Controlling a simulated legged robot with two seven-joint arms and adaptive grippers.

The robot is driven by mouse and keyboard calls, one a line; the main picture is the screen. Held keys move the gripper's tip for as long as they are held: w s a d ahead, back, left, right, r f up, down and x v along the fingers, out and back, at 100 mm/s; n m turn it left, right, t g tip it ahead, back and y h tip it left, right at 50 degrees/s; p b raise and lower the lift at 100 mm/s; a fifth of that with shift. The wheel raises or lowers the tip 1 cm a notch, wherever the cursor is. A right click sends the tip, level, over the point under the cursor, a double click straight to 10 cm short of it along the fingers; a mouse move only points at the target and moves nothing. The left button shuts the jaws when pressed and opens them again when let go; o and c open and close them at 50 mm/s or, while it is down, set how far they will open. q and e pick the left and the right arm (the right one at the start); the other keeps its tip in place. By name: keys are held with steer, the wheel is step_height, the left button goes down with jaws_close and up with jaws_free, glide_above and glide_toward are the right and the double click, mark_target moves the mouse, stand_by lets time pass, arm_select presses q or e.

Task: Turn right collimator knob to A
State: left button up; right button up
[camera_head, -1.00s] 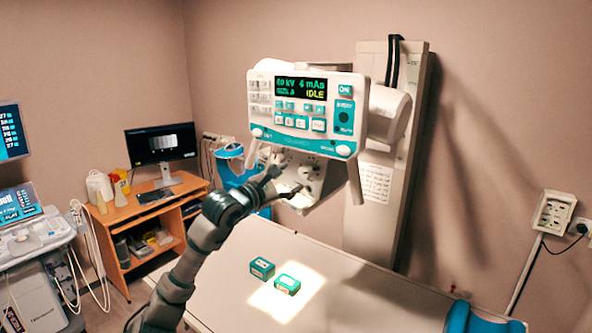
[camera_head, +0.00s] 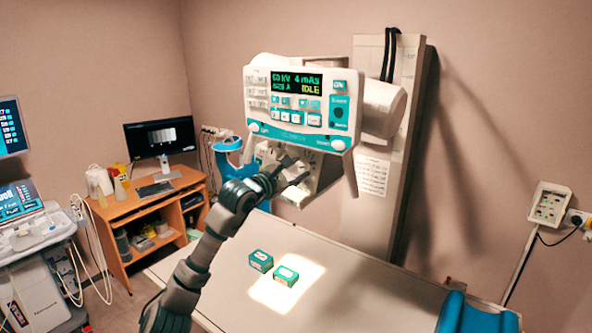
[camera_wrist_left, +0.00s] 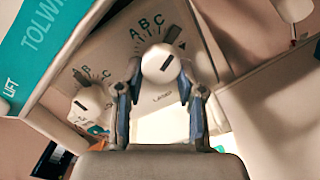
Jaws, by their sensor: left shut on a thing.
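The collimator (camera_head: 303,190) hangs under the control panel, its white dial face partly hidden by my left gripper (camera_head: 292,172) in the head view. In the left wrist view the right collimator knob (camera_wrist_left: 158,64) is round and white with a short dark mark, under an arc of ticks and the letters A, B, C. My left gripper (camera_wrist_left: 160,80) has its fingers on both sides of this knob and is shut on it. Which letter the knob points to is hard to tell. The left collimator knob (camera_wrist_left: 91,104), with its own letters, stands free to the left. My right gripper is not in view.
The control panel (camera_head: 300,105) overhangs the dials. A white table (camera_head: 350,275) below bears two teal boxes (camera_head: 261,261) (camera_head: 286,276). A wooden desk (camera_head: 150,205) with a monitor stands at the left.

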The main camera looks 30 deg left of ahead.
arm_select(q)
steer(key=shift+s+d+r, duration=0.1)
steer(key=shift+r, duration=0.35)
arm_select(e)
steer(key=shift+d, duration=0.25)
arm_select(q)
steer(key=n+b, duration=0.1)
steer(key=n, duration=0.3)
steer(key=shift+d+t, duration=0.2)
steer(key=shift+t, duration=0.1)
steer(key=n+b, duration=0.1)
steer(key=n, duration=0.2)
steer(key=shift+n, duration=0.4)
steer(key=shift+n+b, duration=0.35)
steer(key=shift+n, duration=1.05)
steer(key=n, duration=0.2)
steer(key=n+b, duration=0.1)
steer(key=n, duration=0.2)
steer(key=shift+t+y, duration=0.3)
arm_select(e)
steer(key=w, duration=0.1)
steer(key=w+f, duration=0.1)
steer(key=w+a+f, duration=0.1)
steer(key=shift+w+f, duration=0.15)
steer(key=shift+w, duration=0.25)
